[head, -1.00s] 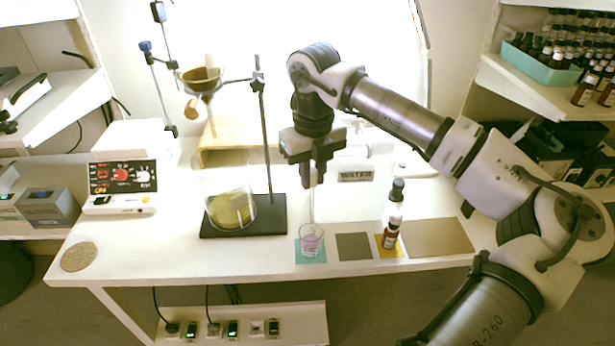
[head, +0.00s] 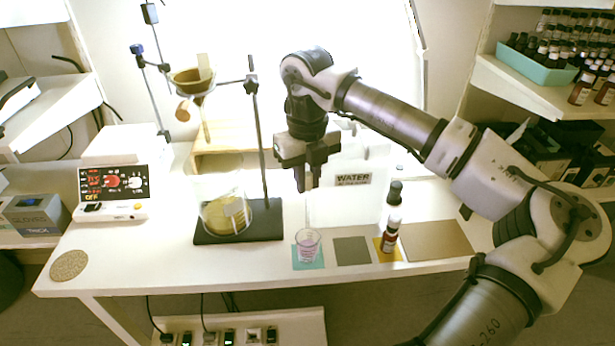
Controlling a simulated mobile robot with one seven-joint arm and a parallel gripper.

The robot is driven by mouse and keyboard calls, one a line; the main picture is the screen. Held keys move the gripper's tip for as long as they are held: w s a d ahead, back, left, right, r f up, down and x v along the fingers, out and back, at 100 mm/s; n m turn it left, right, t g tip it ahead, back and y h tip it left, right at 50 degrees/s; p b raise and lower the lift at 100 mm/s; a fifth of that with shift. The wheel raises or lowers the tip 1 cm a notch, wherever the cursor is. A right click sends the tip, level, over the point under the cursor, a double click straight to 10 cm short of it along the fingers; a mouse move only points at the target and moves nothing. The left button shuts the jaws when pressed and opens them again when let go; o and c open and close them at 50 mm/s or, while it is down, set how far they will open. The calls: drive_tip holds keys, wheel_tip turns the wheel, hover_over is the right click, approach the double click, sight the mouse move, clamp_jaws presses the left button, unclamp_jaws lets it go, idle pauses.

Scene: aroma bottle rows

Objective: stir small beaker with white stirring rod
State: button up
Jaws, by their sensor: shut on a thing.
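The small beaker (head: 307,246) holds a purple-pink liquid and stands upright on a teal square mat (head: 309,262) near the table's front edge. My gripper (head: 308,184) points down above the small beaker, slightly behind it in the picture. The gripper is shut on the white stirring rod, which is very faint against the bright background below the fingers. I cannot make out whether the rod's lower end is inside the beaker.
A large beaker (head: 226,215) stands on a black stand base (head: 270,232) to the left. A dropper bottle (head: 391,228) stands on a yellow mat to the right. Behind is a WATER container (head: 350,205).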

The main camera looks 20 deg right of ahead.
sight(308, 227)
drive_tip(key=shift+f+b, duration=4.2)
drive_tip(key=shift+f, duration=0.85)
